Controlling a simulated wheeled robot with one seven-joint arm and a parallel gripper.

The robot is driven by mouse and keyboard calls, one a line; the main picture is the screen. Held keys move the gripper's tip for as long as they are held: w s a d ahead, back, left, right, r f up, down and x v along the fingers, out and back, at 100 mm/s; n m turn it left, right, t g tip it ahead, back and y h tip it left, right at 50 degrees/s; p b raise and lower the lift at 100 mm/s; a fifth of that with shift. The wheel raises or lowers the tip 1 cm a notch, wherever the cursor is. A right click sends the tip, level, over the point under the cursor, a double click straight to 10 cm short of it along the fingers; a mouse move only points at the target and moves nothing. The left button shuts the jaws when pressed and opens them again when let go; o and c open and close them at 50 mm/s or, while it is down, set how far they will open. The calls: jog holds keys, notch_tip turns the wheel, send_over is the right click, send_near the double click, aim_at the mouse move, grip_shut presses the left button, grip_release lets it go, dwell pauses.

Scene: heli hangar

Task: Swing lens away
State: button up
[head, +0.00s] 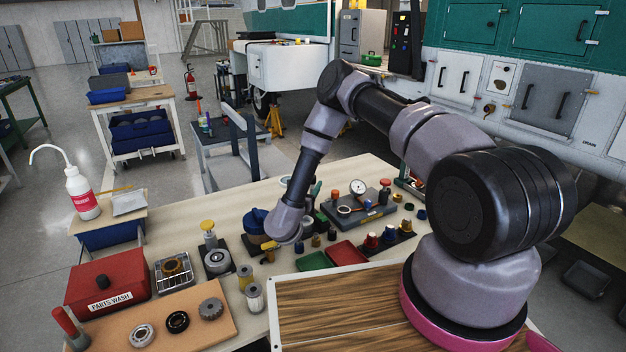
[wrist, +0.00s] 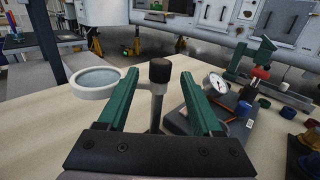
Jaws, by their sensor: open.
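The round lens (wrist: 98,80) has a pale rim and lies flat to the left of a grey post in the wrist view. A short arm joins it to the post, which is topped by a black knob (wrist: 160,71). My gripper (wrist: 159,79) is open, with one green finger on each side of the knob and post. I see no contact with either finger. The lens rim passes close by the left fingertip. In the head view my gripper (head: 316,193) is over the bench, partly hidden by my arm, and the lens is hard to make out there.
A dial gauge (head: 358,187) on a dark block stands right of the post. Coloured knobs and a red tray (head: 346,253) are near it. A red parts-wash box (head: 108,282) and bearings sit at left. The bench top (head: 185,235) has bare room behind.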

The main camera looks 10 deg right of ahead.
jog(key=v, duration=0.4)
